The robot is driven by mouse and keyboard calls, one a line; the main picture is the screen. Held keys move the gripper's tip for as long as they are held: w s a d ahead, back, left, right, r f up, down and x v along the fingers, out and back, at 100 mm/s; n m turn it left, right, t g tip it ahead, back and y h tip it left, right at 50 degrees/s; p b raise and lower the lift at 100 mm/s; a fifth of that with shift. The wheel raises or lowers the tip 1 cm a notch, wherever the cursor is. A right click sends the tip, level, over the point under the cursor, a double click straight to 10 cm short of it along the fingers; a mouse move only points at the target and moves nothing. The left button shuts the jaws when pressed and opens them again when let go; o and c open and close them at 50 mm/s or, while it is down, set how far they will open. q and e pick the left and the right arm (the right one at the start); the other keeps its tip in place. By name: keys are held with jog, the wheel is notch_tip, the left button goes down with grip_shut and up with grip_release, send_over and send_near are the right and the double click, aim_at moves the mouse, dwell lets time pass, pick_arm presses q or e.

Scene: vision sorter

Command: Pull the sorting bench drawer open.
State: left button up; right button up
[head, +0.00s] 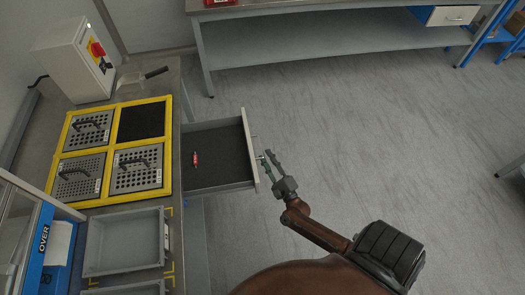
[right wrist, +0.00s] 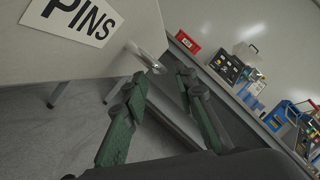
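The sorting bench drawer (head: 215,157) stands pulled out from the bench, with a dark lining and a small red item (head: 195,159) inside. Its pale front (head: 250,150) faces right. In the right wrist view the drawer front (right wrist: 65,50) carries a "PINS" label, with a metal handle (right wrist: 149,59) beside it. My right gripper (head: 266,155) is close to the drawer front. Its green-padded fingers (right wrist: 162,80) are spread apart, with the handle just past the left fingertip in the wrist view. I cannot tell whether they touch it. My left gripper is not in view.
On the bench are a yellow-framed panel (head: 110,98) with perforated plates, a grey tray (head: 125,242) and a white switch box (head: 78,62). A grey table (head: 330,48) stands at the back. The floor (head: 370,135) right of the drawer is clear.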

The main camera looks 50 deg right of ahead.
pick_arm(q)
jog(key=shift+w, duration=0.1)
pick_arm(e)
jog(key=v, duration=0.7)
jog(key=shift+s, duration=0.1)
